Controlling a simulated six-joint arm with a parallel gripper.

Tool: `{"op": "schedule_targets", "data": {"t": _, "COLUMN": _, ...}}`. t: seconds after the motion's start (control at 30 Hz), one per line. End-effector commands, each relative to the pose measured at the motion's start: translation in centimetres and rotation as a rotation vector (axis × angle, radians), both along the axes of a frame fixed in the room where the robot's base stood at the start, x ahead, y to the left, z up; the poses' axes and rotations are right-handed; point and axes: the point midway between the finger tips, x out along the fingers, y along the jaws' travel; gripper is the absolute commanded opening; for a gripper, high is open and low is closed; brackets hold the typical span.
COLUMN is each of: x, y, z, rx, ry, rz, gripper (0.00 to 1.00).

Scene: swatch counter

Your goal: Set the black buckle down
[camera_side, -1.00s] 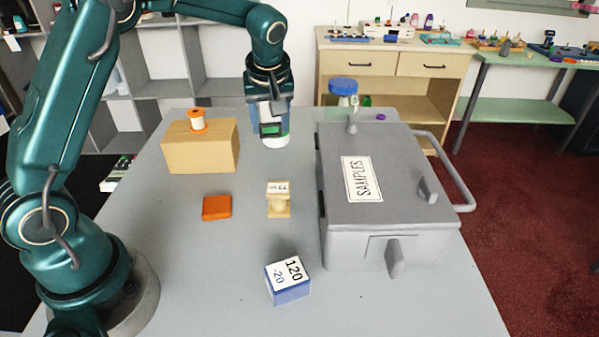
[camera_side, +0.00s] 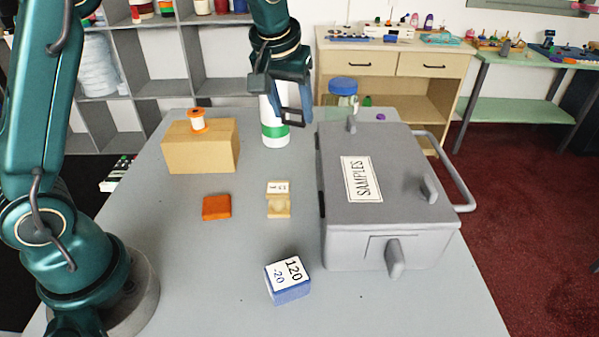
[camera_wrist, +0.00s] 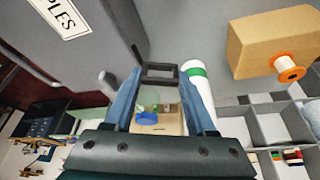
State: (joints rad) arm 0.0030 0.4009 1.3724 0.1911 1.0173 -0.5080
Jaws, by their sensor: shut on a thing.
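The black buckle (camera_wrist: 160,67) is a small dark square frame. It is held between the blue fingertips of my gripper (camera_wrist: 160,78) in the wrist view. In the side view my gripper (camera_side: 287,112) is shut on the buckle (camera_side: 292,122), in the air over the far part of the grey table (camera_side: 200,270). The buckle appears close to a white bottle with a green band (camera_side: 270,135), which is partly hidden by the gripper. I cannot tell the exact height above the table.
The grey SAMPLES case (camera_side: 375,215) stands on the right. A cardboard box (camera_side: 200,150) carries an orange-and-white spool (camera_side: 197,121). An orange block (camera_side: 217,207), a wooden piece (camera_side: 278,205) and a blue 120 block (camera_side: 288,288) stand in front. A blue-lidded jar (camera_side: 342,90) is behind the case.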

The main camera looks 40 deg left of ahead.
Motion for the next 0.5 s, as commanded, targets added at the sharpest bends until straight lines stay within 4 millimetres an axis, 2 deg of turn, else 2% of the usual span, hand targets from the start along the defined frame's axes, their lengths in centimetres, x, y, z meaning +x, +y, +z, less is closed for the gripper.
{"op": "schedule_targets", "data": {"t": 0.5, "x": -2.6, "y": -11.1, "z": -0.7, "rx": -0.004, "ry": -0.001, "rz": -0.943, "gripper": 0.05}}
